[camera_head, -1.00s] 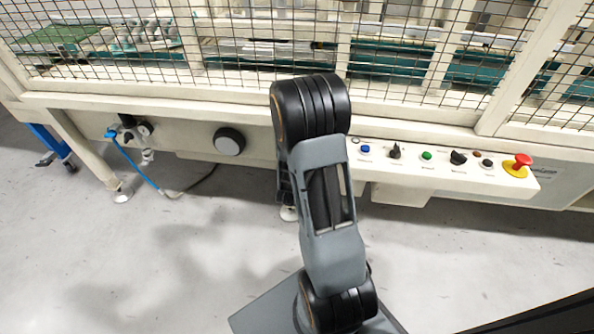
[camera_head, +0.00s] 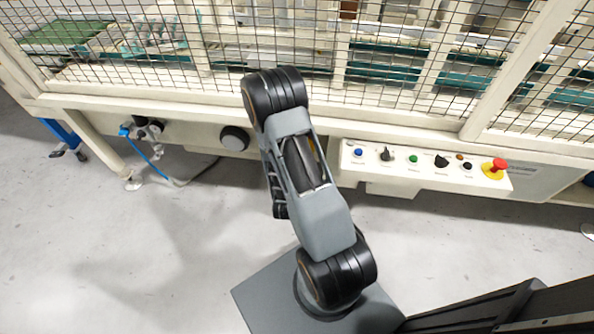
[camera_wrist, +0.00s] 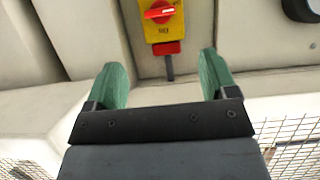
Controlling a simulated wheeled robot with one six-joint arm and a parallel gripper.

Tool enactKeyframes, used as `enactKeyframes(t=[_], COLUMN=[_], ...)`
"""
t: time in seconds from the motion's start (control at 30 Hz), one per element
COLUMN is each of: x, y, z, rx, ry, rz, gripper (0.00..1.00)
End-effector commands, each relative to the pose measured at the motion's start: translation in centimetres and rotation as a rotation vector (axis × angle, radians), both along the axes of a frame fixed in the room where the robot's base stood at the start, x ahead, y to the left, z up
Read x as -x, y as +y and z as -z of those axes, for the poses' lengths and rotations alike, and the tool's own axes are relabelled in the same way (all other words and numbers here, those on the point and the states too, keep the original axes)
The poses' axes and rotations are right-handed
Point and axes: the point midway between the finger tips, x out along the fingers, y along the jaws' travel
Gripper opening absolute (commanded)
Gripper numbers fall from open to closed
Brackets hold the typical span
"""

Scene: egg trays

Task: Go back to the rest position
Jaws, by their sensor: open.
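My gripper (camera_wrist: 163,82) shows in the wrist view with its two green fingers spread apart and nothing between them. Beyond the fingertips is a cream machine panel with a yellow switch plate and red knob (camera_wrist: 160,14). In the head view my arm rises from its base at the bottom and leans left toward the machine. My gripper is hidden there behind the arm.
A cream machine frame (camera_head: 90,106) with wire mesh guards crosses the view. Its control panel (camera_head: 425,181) carries several buttons and a red emergency stop (camera_head: 495,166). A blue hose (camera_head: 147,162) hangs at the left. The grey floor (camera_head: 120,250) in front is clear at the left.

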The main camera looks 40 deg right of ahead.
Motion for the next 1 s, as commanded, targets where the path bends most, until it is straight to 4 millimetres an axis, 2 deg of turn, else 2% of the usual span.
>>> enactKeyframes(t=[0.57,0.67,0.77,0.9,0.97,1.0], x=[0.0,0.3,1.0,2.9,3.2,3.3], y=[0.0,0.2,1.0,3.6,5.2,6.2], z=[0.0,0.7,2.7,6.3,6.1,5.4], rx=[0.0,-0.026,-0.105,-0.3,-0.387,-0.439], ry=[0.003,0.038,0.136,0.369,0.461,0.519], rz=[-0.001,0.001,-0.009,-0.056,-0.096,-0.128], gripper=[0.79,0.79,0.79,0.79,0.79,0.79])
